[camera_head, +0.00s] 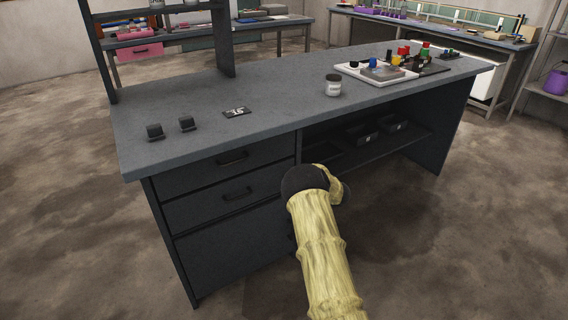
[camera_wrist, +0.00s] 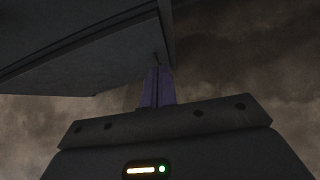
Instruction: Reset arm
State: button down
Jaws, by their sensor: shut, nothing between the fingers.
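My arm, in a yellow sleeve, rises from the bottom of the head view to a dark joint in front of the desk. My gripper is hidden behind the arm there. In the wrist view my gripper (camera_wrist: 157,74) shows as two narrow purple-grey fingers, closed together and empty. The fingertips appear close to a dark panel (camera_wrist: 85,55), probably part of the desk; I cannot tell whether they touch it.
The grey desk (camera_head: 270,95) has drawers at left and an open shelf (camera_head: 350,150) with dark bins. Floor (camera_head: 60,200) is clear at left.

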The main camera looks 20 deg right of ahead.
jog(key=s+a+r+m+h, duration=0.2)
jog(key=s+r+m, duration=0.2)
jog(key=r+m, duration=0.45)
jog(key=s+a+r+m+h, duration=0.15)
jog(key=s+r+m, duration=0.4)
jog(key=m, duration=0.55)
jog(key=s+a+r+m+g+y, duration=0.1)
jog(key=s+a+r+m+g, duration=0.1)
jog(key=s+a+m, duration=0.6)
jog(key=s+a+r+m+g, duration=0.2)
jog(key=s+m, duration=0.2)
jog(key=s, duration=0.8)
jog(key=s+a+r+m+g+y, duration=0.1)
jog(key=s+a+r+m+g, duration=0.1)
jog(key=s+a+m, duration=0.6)
jog(key=s+d+r+n+p, duration=0.1)
jog(key=d+r+p, duration=0.2)
jog(key=r+p, duration=2.5)
jog(key=shift+s+p, duration=0.2)
jog(key=shift+p, duration=0.35)
jog(key=shift+n, duration=0.25)
jog(key=shift+d, duration=0.15)
